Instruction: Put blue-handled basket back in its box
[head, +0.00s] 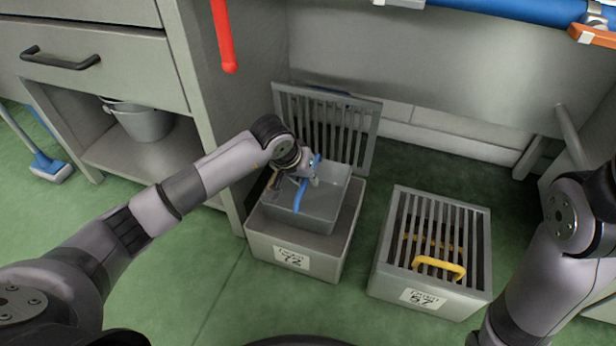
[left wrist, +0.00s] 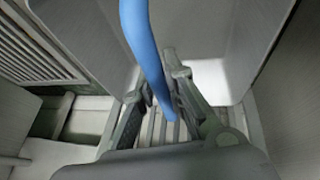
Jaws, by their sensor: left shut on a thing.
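The grey basket (head: 324,207) with the blue handle (head: 299,196) is at the mouth of the grey box labelled 72 (head: 268,252). Its walls stand above the box rim; I cannot tell whether it rests inside or hangs just above. The box's slatted lid (head: 365,130) stands open at the back. My left gripper (head: 309,181) is shut on the blue handle, over the basket. In the left wrist view the handle (left wrist: 143,40) runs down between the two fingers (left wrist: 165,100), with grey basket walls around. My right gripper is out of view; only its arm shows at the right.
A second grey box labelled 57 (head: 388,285) stands to the right, its slatted lid closed and a yellow handle (head: 440,267) showing. A cabinet (head: 205,125) stands close on the left, with a bucket (head: 146,122) on its shelf. Green floor (head: 345,285) is clear between the boxes.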

